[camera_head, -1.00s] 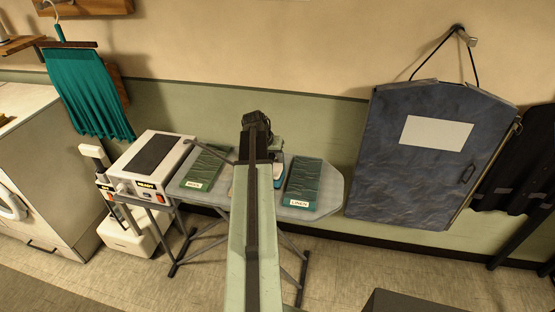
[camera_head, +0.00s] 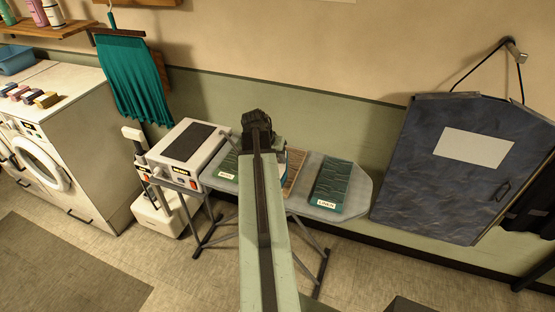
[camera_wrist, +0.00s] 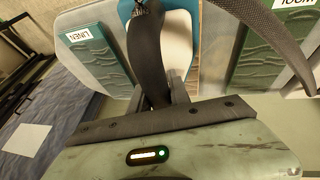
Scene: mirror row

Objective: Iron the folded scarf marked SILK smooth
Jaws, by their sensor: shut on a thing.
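My gripper (camera_wrist: 163,92) is shut on the dark handle of an iron with a teal and white body (camera_wrist: 178,38). In the head view the iron (camera_head: 283,163) is mostly hidden behind my arm. I cannot tell whether it touches the ironing board (camera_head: 355,187). A brown folded scarf (camera_head: 295,173) shows partly just right of the iron, with its label hidden. A green scarf marked LINEN (camera_head: 333,183) lies right of it. A green scarf marked WOOL (camera_head: 229,165) lies left of the iron. No SILK label is readable. LINEN and WOOL look wrinkled in the wrist view.
A white station with a dark top (camera_head: 187,144) stands at the board's left end. A dark cord (camera_wrist: 270,28) crosses the wrist view. A blue garment bag (camera_head: 450,175) hangs at the right, a teal cloth (camera_head: 137,78) at the left.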

